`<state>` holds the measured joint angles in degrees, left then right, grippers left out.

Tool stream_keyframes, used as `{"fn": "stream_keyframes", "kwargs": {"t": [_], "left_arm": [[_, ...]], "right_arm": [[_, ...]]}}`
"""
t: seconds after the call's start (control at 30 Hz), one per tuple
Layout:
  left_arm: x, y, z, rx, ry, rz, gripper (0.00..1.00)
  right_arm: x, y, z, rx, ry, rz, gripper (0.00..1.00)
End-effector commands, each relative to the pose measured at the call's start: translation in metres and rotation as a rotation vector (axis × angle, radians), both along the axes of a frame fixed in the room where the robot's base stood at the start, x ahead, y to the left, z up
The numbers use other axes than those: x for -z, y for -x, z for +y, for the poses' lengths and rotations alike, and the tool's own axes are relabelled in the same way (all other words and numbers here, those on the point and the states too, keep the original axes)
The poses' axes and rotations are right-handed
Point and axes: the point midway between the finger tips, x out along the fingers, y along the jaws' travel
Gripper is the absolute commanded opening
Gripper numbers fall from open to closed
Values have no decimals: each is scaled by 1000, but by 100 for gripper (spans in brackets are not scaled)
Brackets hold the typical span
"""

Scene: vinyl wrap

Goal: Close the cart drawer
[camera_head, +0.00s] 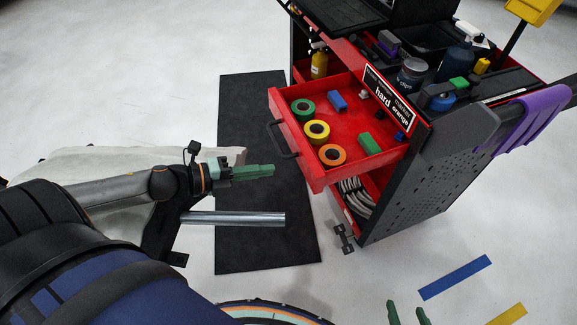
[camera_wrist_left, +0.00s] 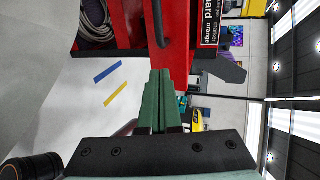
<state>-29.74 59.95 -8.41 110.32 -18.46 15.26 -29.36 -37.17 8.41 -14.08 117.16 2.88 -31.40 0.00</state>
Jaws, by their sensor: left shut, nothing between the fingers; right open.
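The red cart drawer (camera_head: 350,97) is pulled out from the red and black cart (camera_head: 425,160) in the head view. Its black handle (camera_head: 282,140) is on the front face at the left. My left gripper (camera_head: 272,170) has green fingers pressed together, empty, and points right toward the drawer front, a little left of and below the handle in the picture. In the left wrist view my left gripper (camera_wrist_left: 161,75) is shut in front of the red drawer front (camera_wrist_left: 178,40), with the handle (camera_wrist_left: 160,25) above it. I cannot tell whether they touch. My right gripper (camera_head: 408,310) is open at the bottom edge.
The drawer holds green (camera_head: 303,109), yellow (camera_head: 316,131) and orange (camera_head: 332,154) tape rolls and small blocks. Tools and jars crowd the cart top. A purple cloth (camera_head: 530,115) hangs on the cart's right side. A black mat (camera_head: 262,230) lies on open floor.

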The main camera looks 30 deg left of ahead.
Motion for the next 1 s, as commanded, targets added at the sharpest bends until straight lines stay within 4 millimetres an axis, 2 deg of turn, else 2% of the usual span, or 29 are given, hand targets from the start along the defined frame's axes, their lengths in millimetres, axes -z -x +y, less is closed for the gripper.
{"fn": "stream_keyframes", "kwargs": {"t": [0.23,0.5,1.0], "left_arm": [[8,-21,-16,1,-1,-5,0],[7,-40,-31,0,-1,-4,0],[8,-50,-40,0,0,1,0]], "right_arm": [[6,-2,-2,1,3,-7,70],[6,-2,-3,3,4,-9,70],[8,0,-4,4,5,-3,70]]}}
